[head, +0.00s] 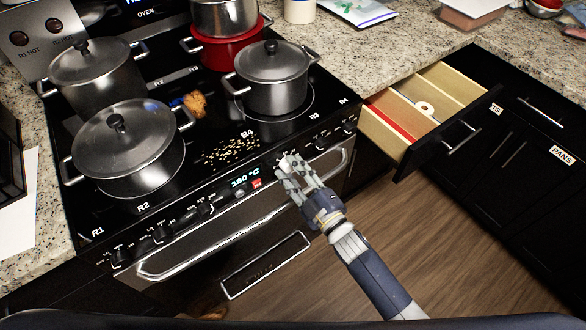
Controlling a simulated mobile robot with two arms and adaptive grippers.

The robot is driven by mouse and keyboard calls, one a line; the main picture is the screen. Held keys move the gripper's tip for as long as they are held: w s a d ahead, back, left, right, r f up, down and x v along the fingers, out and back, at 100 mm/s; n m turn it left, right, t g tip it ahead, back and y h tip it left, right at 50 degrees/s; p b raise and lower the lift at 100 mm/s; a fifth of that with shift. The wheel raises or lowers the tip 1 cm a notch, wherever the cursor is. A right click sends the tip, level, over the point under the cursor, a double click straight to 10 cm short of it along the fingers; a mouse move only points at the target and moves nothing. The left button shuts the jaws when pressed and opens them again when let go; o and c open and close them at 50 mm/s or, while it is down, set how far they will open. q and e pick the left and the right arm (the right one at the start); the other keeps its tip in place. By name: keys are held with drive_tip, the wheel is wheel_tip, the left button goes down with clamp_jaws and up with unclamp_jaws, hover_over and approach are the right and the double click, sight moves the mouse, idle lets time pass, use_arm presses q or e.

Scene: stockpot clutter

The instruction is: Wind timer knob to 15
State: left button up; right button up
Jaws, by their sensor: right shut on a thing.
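My right gripper (287,165) reaches in from the lower right to the stove's front control panel. Its fingers are shut on a knob just right of the lit display (245,180), which reads 180 °C. The fingers hide most of this knob, so its marking and setting cannot be read; I take it to be the timer knob. Other black knobs sit along the panel, such as one at the left (161,233) and one at the right (320,144). My left gripper is not in view.
Lidded pots stand at the front left (125,160), back left (95,75) and right (272,80) of the cooktop. A red pot (225,52) stands behind. Crumbs (228,153) lie near the panel. An open drawer (400,145) juts out at the right. The oven handle (215,240) runs below.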

drive_tip(key=shift+m+p, duration=0.45)
drive_tip(key=shift+m, duration=1.35)
drive_tip(key=o, duration=1.1)
drive_tip(key=shift+c, duration=0.2)
drive_tip(key=shift+s, duration=0.1)
drive_tip(key=v, duration=1.1)
drive_tip(key=shift+s+d, duration=0.25)
drive_tip(key=shift+s, duration=0.1)
